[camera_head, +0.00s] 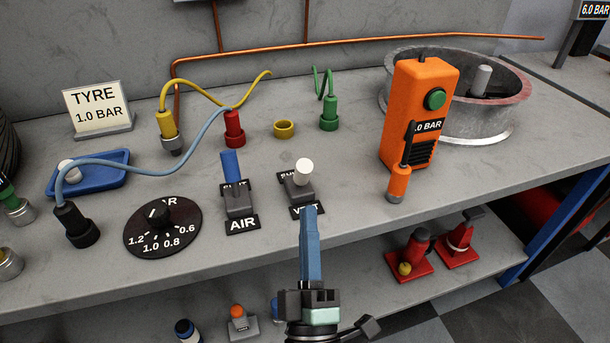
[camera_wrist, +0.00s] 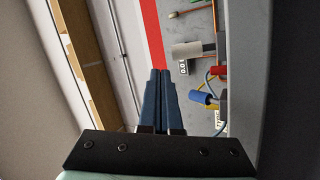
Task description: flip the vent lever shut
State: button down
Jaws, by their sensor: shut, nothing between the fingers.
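The vent lever (camera_head: 303,170) has a white handle on a small grey block. Its black plate reads "VENT" in front, with a partly hidden word behind. The handle looks foreshortened, its round end facing the head camera; its exact tilt is hard to tell. My gripper (camera_head: 309,210) is shut and empty, its blue fingers pointing up the picture. The tips are just in front of the block and cover part of the "VENT" label; I cannot tell whether they touch it. The wrist view shows the closed fingers (camera_wrist: 160,73), with the bench off to the right.
The blue-handled air lever (camera_head: 231,165) stands close on the left, with a dial (camera_head: 162,228) beyond it. An orange device (camera_head: 418,105) stands to the right. A yellow ring (camera_head: 284,128) and a green connector (camera_head: 328,118) are behind.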

aim_at(304, 180)
jog(key=s+f+n+g+y+p, duration=0.1)
jog(key=s+f+n, duration=0.3)
jog(key=s+f, duration=0.2)
jog(key=shift+d+f+p, duration=0.35)
jog(key=shift+f, duration=0.25)
jog(key=x, duration=1.4)
jog(key=shift+r+p, duration=0.2)
jog(key=shift+p, duration=0.5)
